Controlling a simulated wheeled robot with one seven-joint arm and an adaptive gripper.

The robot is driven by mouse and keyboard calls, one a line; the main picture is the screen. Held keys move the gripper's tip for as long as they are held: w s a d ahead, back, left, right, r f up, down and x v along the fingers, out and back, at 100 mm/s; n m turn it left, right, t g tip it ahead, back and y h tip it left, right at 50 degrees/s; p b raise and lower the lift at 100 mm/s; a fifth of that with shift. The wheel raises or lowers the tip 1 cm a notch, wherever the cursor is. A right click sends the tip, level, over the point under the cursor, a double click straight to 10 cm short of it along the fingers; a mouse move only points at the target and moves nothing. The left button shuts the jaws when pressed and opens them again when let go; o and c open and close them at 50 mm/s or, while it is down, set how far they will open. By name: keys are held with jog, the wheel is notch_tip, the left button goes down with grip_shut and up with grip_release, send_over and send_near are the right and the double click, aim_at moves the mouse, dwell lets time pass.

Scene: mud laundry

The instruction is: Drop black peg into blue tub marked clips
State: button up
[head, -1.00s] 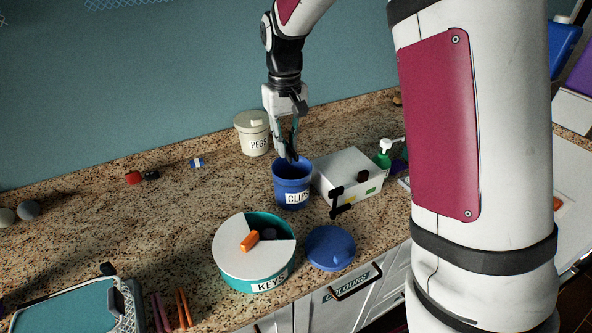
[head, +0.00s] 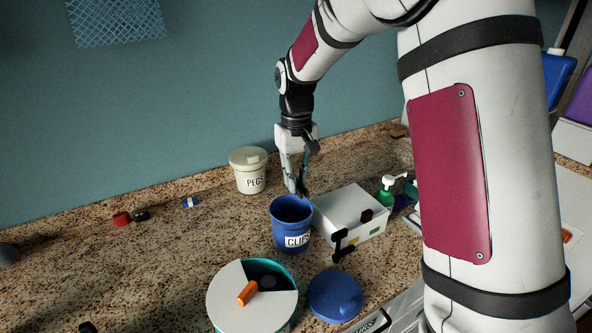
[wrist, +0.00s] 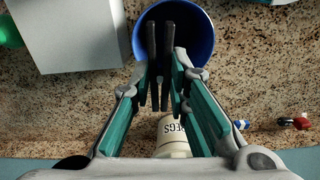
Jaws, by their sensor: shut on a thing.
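The blue tub (head: 281,232) marked CLIPS stands upright and open on the granite counter. My gripper (head: 299,190) points down at the tub's back rim and is shut on the black peg (head: 304,182). In the wrist view the black peg (wrist: 152,55) shows as two dark prongs between my gripper's fingers (wrist: 161,85). Its prongs overlap the mouth of the blue tub (wrist: 196,28) in that view. The peg's height above the rim is hard to tell. The inside of the tub is mostly hidden.
A white box (head: 352,208) with a black fitting (head: 341,246) stands close right of the tub. A cream PEGS pot (head: 248,178) stands behind left. A blue lid (head: 335,297) and a round white-and-teal KEYS container (head: 228,297) lie in front.

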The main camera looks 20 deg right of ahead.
jog(key=shift+f, duration=0.1)
jog(key=o, duration=0.8)
jog(key=shift+o, duration=0.2)
notch_tip(320, 180, up, 12)
dwell(0.4)
